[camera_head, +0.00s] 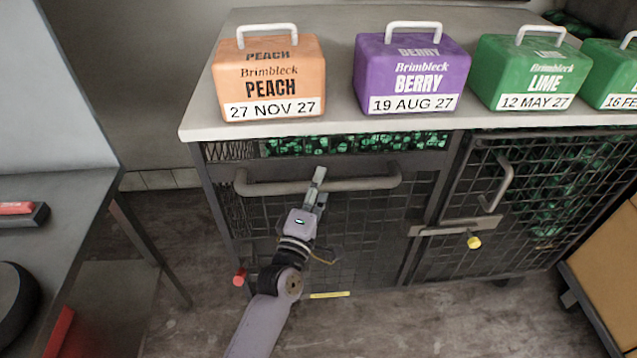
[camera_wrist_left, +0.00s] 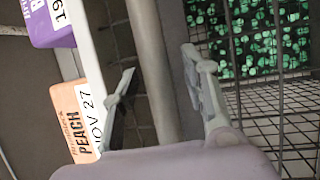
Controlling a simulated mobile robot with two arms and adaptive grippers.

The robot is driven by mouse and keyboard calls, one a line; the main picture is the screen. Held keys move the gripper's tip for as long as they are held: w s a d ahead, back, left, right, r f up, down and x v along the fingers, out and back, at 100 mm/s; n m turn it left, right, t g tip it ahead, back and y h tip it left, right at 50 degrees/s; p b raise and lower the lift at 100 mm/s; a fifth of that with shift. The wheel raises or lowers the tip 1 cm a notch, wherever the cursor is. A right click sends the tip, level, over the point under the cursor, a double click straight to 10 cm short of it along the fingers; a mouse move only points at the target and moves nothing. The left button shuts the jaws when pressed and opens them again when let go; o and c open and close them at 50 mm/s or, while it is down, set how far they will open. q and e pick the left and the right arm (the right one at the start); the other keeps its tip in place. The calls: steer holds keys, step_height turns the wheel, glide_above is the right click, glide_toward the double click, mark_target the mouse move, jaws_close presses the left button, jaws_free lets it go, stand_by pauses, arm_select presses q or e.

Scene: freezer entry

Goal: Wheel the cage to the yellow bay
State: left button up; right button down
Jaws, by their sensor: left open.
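The cage (camera_head: 345,230) is a dark wire-mesh trolley with a pale grey top (camera_head: 330,130), standing in front of me. A grey handle bar (camera_head: 365,183) runs across its front, below the top. My left gripper (camera_head: 318,178) is at the middle of this bar, open. In the left wrist view, the bar (camera_wrist_left: 152,60) passes between the two spread fingers of the left gripper (camera_wrist_left: 162,65); I cannot tell whether they touch it. A short yellow strip (camera_head: 330,295) shows on the floor by the cage's lower edge. A yellow bay is not clearly visible. My right gripper is out of view.
Orange (camera_head: 268,80), purple (camera_head: 411,75) and green (camera_head: 525,75) handled boxes stand on the top. A latch with a yellow knob (camera_head: 474,241) is on the mesh door. A grey table (camera_head: 60,190) stands left, a cardboard-coloured box (camera_head: 605,270) right. Bare floor lies between table and cage.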

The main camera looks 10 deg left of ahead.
arm_select(q)
steer(key=shift+w, duration=0.1)
steer(key=shift+c, duration=0.3)
jaws_close()
stand_by(0.6)
